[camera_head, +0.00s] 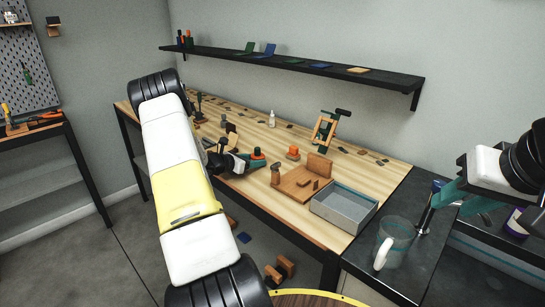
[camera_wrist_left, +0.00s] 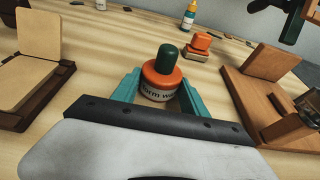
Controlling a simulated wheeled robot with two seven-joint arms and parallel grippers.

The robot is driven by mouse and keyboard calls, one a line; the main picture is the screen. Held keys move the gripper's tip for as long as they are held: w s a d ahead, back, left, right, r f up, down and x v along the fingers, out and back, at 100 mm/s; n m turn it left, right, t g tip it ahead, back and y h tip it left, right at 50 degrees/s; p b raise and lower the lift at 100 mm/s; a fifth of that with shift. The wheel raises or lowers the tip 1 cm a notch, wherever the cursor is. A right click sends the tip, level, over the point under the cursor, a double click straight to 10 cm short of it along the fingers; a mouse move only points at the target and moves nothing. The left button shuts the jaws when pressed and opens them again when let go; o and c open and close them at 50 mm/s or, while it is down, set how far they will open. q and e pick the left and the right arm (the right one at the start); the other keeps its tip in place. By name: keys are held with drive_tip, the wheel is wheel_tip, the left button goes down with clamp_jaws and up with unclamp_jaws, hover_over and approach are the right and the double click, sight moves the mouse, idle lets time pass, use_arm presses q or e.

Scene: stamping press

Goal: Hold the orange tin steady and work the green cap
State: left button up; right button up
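The orange tin (camera_wrist_left: 160,85) stands upright on the wooden bench, with its green cap (camera_wrist_left: 167,58) on top. In the head view the tin (camera_head: 257,158) is small and partly hidden by my left gripper (camera_head: 248,165). In the left wrist view, the teal fingers of my left gripper (camera_wrist_left: 159,92) stand on either side of the tin, very close to its sides. I cannot tell whether they press on it. My right gripper (camera_head: 458,198) is at the right over the dark counter, far from the tin, with its fingers apart and nothing seen between them.
A wooden fixture (camera_head: 300,184) and a grey tray (camera_head: 343,207) stand right of the tin. An orange-topped block (camera_wrist_left: 201,44) and a bottle (camera_wrist_left: 189,15) are behind it. A wooden stand (camera_wrist_left: 30,75) is at the left. A glass mug (camera_head: 396,240) stands on the dark counter.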

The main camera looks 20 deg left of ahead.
use_arm(q)
clamp_jaws()
drive_tip(key=shift+f, duration=0.25)
idle(0.5)
drive_tip(key=shift+r, duration=0.2)
idle(0.6)
use_arm(e)
drive_tip(key=shift+o, duration=0.2)
